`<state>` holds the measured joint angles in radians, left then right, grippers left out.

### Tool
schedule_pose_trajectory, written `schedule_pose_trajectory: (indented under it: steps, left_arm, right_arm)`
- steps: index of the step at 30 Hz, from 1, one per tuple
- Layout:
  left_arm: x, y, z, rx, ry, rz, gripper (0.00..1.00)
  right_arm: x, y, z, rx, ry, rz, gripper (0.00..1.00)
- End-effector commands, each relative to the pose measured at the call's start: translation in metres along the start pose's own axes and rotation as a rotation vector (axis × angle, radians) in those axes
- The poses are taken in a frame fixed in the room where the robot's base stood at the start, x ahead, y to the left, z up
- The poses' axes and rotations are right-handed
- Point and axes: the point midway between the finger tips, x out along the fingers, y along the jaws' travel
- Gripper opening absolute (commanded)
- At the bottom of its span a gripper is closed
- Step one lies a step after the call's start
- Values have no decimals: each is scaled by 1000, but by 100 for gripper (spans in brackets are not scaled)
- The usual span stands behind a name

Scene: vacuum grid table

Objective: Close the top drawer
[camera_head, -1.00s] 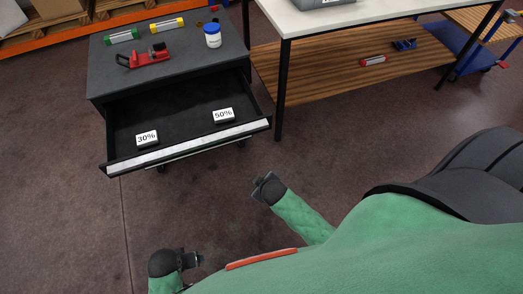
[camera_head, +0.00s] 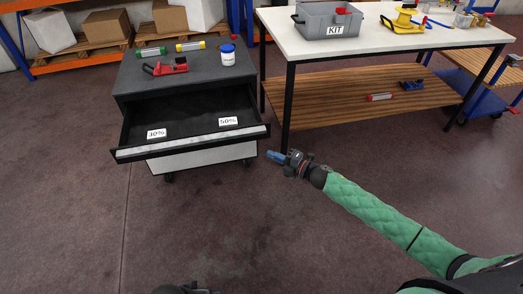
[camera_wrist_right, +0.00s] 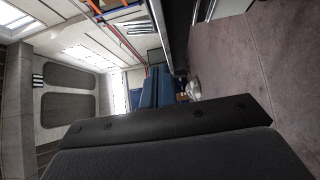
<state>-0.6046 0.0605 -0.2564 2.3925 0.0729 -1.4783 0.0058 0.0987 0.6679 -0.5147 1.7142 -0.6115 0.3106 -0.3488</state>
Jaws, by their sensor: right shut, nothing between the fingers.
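The top drawer (camera_head: 190,144) of the dark grey cabinet (camera_head: 145,83) is pulled out toward me. It has a light front strip and holds two white label blocks, one reading 30% (camera_head: 157,133) and one reading 50% (camera_head: 228,121). My right gripper (camera_head: 276,156) is shut and empty, just beyond the right front corner of the drawer, apart from it as far as I can tell. Its blue fingers also show in the right wrist view (camera_wrist_right: 158,92). Only a dark bit of my left arm (camera_head: 185,289) shows at the bottom edge of the head view; its fingers are hidden.
On the cabinet top are a red clamp-like tool (camera_head: 165,68), green and yellow tubes and a white jar (camera_head: 227,56). A white-topped table (camera_head: 370,42) with a grey KIT box (camera_head: 318,20) stands to the right; its black leg is near my right gripper. The floor in front is clear.

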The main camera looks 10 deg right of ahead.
Motion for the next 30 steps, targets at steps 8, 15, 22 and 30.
schedule_pose_trajectory:
  steps: [8, 15, 22, 30]
  left_arm:
    - [-18, -6, 1, -8, -28, -20, 72]
    - [-36, -15, 4, -19, -68, -45, 72]
    - [-52, -22, 7, -29, -101, -67, 72]
    - [-65, -27, 10, -40, -127, -81, 72]
  right_arm:
    - [35, 3, 0, 1, 0, 1, 0]
    - [78, 3, -1, 3, 0, 2, 0]
    - [110, 2, 11, 2, -3, 0, 0]
    - [125, 0, 26, 3, -1, 0, 0]
